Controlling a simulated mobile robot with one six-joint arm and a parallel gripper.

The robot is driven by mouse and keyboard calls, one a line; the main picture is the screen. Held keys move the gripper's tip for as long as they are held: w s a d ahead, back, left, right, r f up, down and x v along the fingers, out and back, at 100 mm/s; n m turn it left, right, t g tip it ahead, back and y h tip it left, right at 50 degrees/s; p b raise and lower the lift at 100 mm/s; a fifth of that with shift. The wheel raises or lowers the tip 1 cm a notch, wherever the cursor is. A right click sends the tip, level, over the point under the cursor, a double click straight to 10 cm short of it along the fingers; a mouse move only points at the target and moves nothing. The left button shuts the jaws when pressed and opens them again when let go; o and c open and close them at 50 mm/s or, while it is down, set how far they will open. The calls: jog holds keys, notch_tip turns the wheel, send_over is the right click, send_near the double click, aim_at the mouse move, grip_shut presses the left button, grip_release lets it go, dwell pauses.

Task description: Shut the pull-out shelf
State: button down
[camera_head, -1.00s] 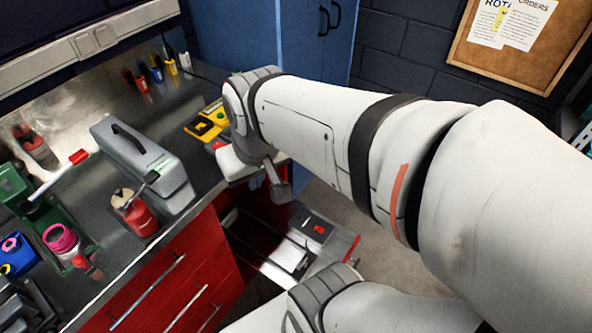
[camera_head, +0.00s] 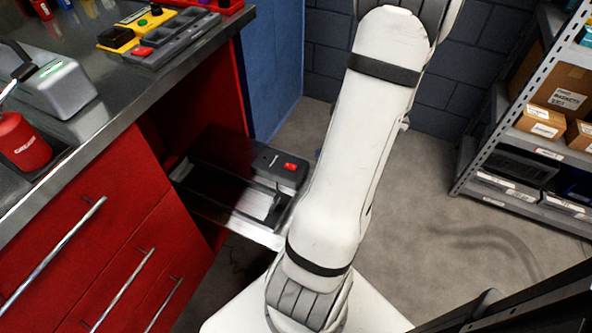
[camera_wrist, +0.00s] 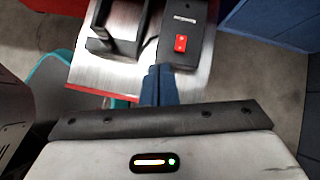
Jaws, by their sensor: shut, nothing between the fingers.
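The pull-out shelf (camera_head: 240,228) is a bare metal plate sticking out of the open bay at the right end of the red cabinet. It carries a dark box with a red switch (camera_head: 290,166) and a black frame-like holder (camera_head: 258,205). In the wrist view the shelf (camera_wrist: 88,77) lies just past my gripper (camera_wrist: 158,78). The blue fingers are shut together and empty, their tips overlapping the shelf's near edge beside the dark box. I cannot tell whether they touch it. In the head view my arm hides the gripper and part of the shelf's right side.
Red drawers with bar handles (camera_head: 55,250) are left of the bay, under the metal benchtop (camera_head: 135,95). A blue cabinet (camera_head: 272,70) stands behind. A grey rack with boxes (camera_head: 505,130) is at the right. The floor (camera_head: 440,230) between is clear.

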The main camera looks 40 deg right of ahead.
aim_at(294, 170)
jog(key=s+d+f+m+t+b, duration=0.1)
jog(key=s+d+f+m+b, duration=0.1)
jog(key=s+d+f+m, duration=0.3)
jog(key=shift+n+h, duration=0.4)
jog(key=shift+n, duration=0.4)
jog(key=b+x, duration=0.1)
jog(key=x, duration=0.3)
jog(key=b+x, duration=0.1)
jog(key=x, duration=0.3)
jog(key=b+x, duration=0.1)
jog(key=x, duration=0.3)
jog(key=shift+w+a+r, duration=0.1)
jog(key=shift+w+a, duration=0.4)
jog(key=shift+w, duration=0.05)
jog(key=shift+w+a+r+b, duration=0.1)
jog(key=shift+w+a+b, duration=0.1)
jog(key=shift+w, duration=0.35)
jog(key=shift+w+a+r+b, duration=0.1)
jog(key=shift+w+a+b, duration=0.15)
jog(key=shift+w, duration=0.35)
jog(key=shift+w+a, duration=0.2)
jog(key=shift+w, duration=0.4)
jog(key=shift+w, duration=0.1)
